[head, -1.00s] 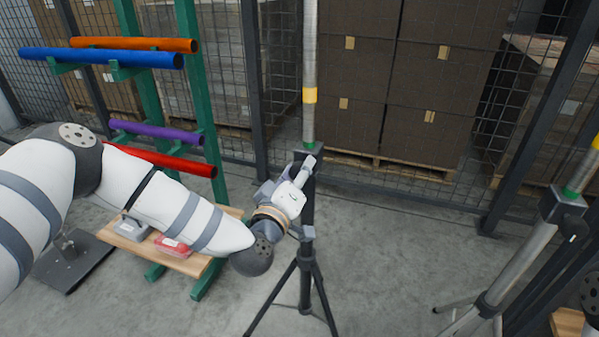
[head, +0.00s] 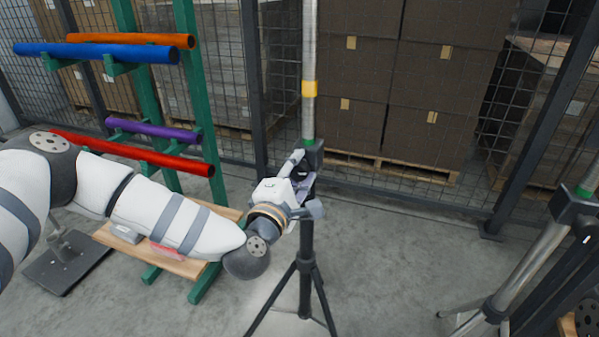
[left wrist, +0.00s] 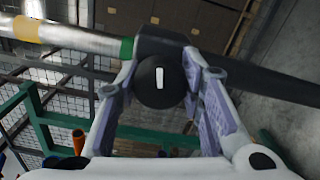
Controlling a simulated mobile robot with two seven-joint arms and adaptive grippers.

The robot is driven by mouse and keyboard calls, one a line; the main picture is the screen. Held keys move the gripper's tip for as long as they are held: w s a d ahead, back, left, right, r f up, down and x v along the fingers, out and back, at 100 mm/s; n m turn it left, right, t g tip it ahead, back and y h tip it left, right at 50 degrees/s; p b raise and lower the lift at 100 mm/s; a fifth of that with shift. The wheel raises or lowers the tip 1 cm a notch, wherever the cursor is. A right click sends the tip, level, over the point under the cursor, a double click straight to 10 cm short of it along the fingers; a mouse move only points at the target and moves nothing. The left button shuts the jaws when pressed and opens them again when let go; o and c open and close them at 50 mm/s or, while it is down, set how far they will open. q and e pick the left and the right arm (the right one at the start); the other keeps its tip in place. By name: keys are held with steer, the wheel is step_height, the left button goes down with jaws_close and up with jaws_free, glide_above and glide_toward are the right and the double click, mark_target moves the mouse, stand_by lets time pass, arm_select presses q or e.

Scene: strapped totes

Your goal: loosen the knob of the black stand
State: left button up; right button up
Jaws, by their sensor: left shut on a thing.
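The black stand (head: 307,245) stands upright on tripod legs near the middle of the head view. A silver pole (head: 309,45) with a yellow band and a green band rises from its black collar (head: 313,156). My left gripper (head: 305,172) is at the collar and hides the knob in the head view. In the left wrist view, the round black knob (left wrist: 161,92) with a white mark sits between the fingers of my left gripper (left wrist: 165,85), which is shut on it. The white mark is nearly upright in that picture. My right gripper is not in view.
A second stand (head: 530,262) with a grey pole is at the right. A green rack (head: 196,85) holding coloured tubes stands at the left, with a wooden shelf (head: 190,268) low down. A mesh fence and stacked brown boxes (head: 400,60) are behind. Floor between the stands is clear.

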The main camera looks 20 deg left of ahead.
arm_select(q)
steer(key=n+b, duration=0.2)
steer(key=n, duration=0.4)
steer(key=shift+f+b, duration=0.2)
steer(key=shift+b, duration=0.1)
steer(key=n+b, duration=0.2)
steer(key=n, duration=0.2)
steer(key=shift+r, duration=0.1)
steer(key=shift+r+n, duration=0.1)
steer(key=shift+n, duration=0.5)
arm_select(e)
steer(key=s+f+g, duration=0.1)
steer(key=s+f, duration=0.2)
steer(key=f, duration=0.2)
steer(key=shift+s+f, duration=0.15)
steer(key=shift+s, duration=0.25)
arm_select(q)
steer(key=shift+r+b, duration=0.1)
steer(key=shift+b, duration=0.25)
steer(key=o, duration=1.2)
